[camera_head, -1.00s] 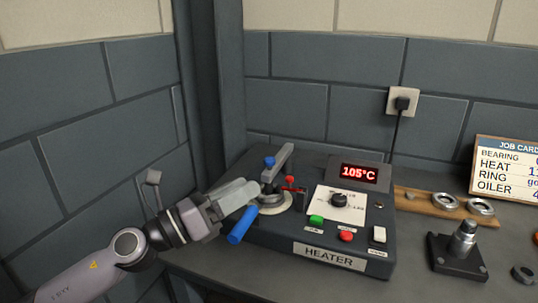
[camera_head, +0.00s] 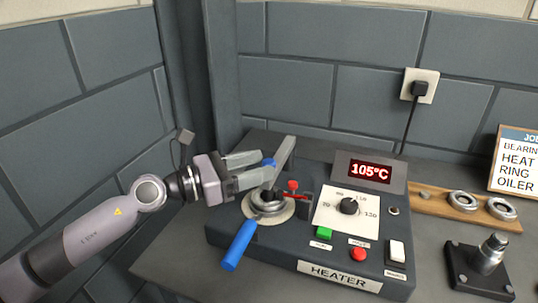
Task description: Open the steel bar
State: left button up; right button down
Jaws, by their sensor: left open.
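The steel bar (camera_head: 284,155) is a grey bar on the heater's left side, standing angled over a round ring seat (camera_head: 268,204). A blue knob (camera_head: 268,162) sits at its side. My left gripper (camera_head: 266,168) is open, with its fingertips at the blue knob, one finger above and one below in the picture. I cannot tell whether they touch it. A blue handle (camera_head: 238,246) sticks out toward the front from the ring seat. My right gripper is not in view.
The dark heater (camera_head: 338,274) has a red display reading 105°C (camera_head: 369,171), a dial (camera_head: 348,205), a green button (camera_head: 324,233) and a red button (camera_head: 358,254). To the right are a wooden rack with rings (camera_head: 433,204), a post on a base (camera_head: 488,254) and a job card (camera_head: 517,163).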

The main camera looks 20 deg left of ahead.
aim_at(269, 160)
pick_arm(q)
jog(key=shift+p+x, duration=0.35)
jog(key=shift+x, duration=1.3)
grip_shut()
